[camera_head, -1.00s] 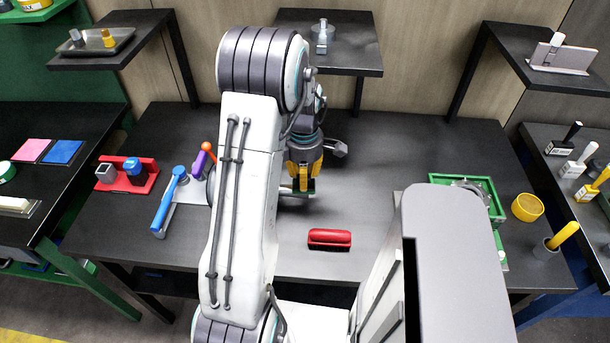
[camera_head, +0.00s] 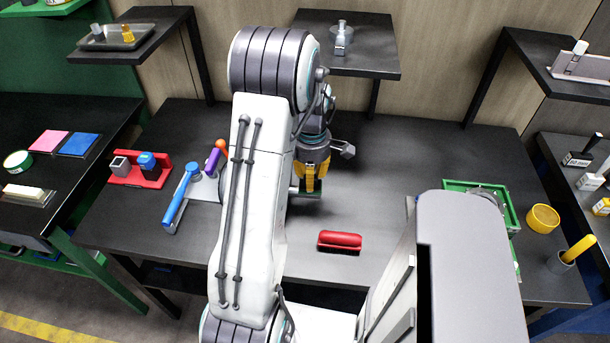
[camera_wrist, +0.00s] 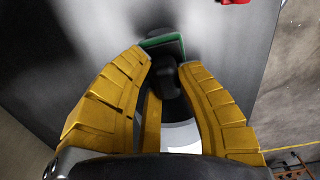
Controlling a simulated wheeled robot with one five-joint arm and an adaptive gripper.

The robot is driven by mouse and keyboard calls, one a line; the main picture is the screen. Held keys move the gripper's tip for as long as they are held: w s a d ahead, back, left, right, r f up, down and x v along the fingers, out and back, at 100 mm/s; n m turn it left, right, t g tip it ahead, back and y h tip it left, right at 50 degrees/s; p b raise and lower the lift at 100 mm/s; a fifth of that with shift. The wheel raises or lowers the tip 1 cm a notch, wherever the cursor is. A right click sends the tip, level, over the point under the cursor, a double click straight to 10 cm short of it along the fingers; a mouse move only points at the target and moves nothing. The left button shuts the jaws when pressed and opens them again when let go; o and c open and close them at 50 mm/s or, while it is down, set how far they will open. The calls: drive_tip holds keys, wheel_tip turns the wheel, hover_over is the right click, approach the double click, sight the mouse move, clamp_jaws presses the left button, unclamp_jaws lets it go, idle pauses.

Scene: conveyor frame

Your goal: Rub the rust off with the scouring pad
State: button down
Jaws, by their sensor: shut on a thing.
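I take this for the scouring pad. I cannot tell whether the pad touches the table. A pale grey plate (camera_head: 207,188) lies left of my arm and is partly hidden by it. I can make out no rust.
A red block (camera_head: 340,241) lies front right of the gripper. A blue-handled tool (camera_head: 180,197) and a red holder (camera_head: 128,179) are at left. A green frame (camera_head: 507,212), a yellow ring (camera_head: 543,217) and a yellow-handled tool (camera_head: 578,250) are at right. The table's back right is clear.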

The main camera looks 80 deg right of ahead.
drive_tip(key=shift+s, duration=0.85)
drive_tip(key=shift+w+a, duration=0.1)
drive_tip(key=shift+w, duration=1.75)
drive_tip(key=shift+s, duration=1.9)
drive_tip(key=shift+w+f+b, duration=0.1)
drive_tip(key=shift+w+b, duration=0.45)
drive_tip(key=shift+w, duration=1.3)
drive_tip(key=shift+s, duration=0.15)
drive_tip(key=shift+s, duration=1.7)
drive_tip(key=shift+w, duration=1.9)
